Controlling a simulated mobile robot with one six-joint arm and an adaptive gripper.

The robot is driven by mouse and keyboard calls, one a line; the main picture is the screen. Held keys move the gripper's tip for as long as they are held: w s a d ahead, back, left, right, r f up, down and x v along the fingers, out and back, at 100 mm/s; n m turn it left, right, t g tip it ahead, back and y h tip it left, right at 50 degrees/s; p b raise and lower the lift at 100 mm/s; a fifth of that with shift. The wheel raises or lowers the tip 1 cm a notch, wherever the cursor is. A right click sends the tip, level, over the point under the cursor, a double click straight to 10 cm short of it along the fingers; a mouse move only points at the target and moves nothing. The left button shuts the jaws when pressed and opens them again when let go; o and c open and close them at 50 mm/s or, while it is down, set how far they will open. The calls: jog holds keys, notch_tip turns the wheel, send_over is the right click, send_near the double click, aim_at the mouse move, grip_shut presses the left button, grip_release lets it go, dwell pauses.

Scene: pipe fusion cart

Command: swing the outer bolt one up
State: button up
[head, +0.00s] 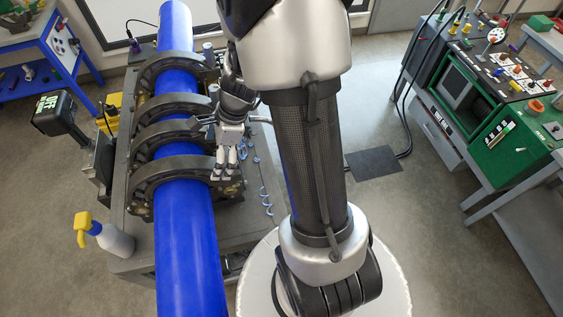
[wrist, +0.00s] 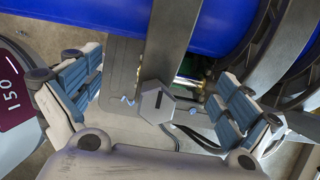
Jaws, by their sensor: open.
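In the head view my gripper (head: 225,168) hangs over the right side of the pipe clamps, at the nearest clamp ring (head: 150,172). In the wrist view my gripper (wrist: 160,95) is open, with one blue-padded finger on the left and one on the right. A grey hexagonal bolt head (wrist: 157,102) with a dark slot mark sits between the fingers, with a visible gap to each. It lies at the lower end of a grey curved band in front of the blue pipe (wrist: 210,25). In the head view the bolt is hidden or too small to tell.
The blue pipe (head: 186,250) runs through several black clamp rings on the grey cart (head: 135,265). A spray bottle (head: 112,238) stands left of the pipe. Blue shavings (head: 266,200) lie right of the clamps. A maroon panel marked 150 (wrist: 12,85) shows at the wrist view's left edge.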

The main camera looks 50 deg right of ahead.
dwell(0.3)
jog(key=p+v, duration=0.7)
jog(key=v, duration=0.2)
jog(key=shift+s+p, duration=0.1)
jog(key=shift+p, duration=0.25)
dwell(0.4)
jog(key=shift+a+n+b, duration=0.35)
jog(key=shift+n+b, duration=0.15)
jog(key=shift+b, duration=0.15)
jog(key=s+a+r+n+h+b, duration=0.1)
jog(key=s+a+n+b, duration=0.5)
jog(key=n+b, duration=0.4)
jog(key=s+a+f+n+t+h+b, duration=0.2)
jog(key=s+a+f+n+b, duration=0.1)
jog(key=s+n+b, duration=0.6)
jog(key=n+b, duration=0.1)
jog(key=n, duration=0.3)
jog(key=shift+s+a+f+h+b, duration=0.15)
jog(key=shift+s+a+h+b, duration=0.1)
jog(key=shift+h+b, duration=0.15)
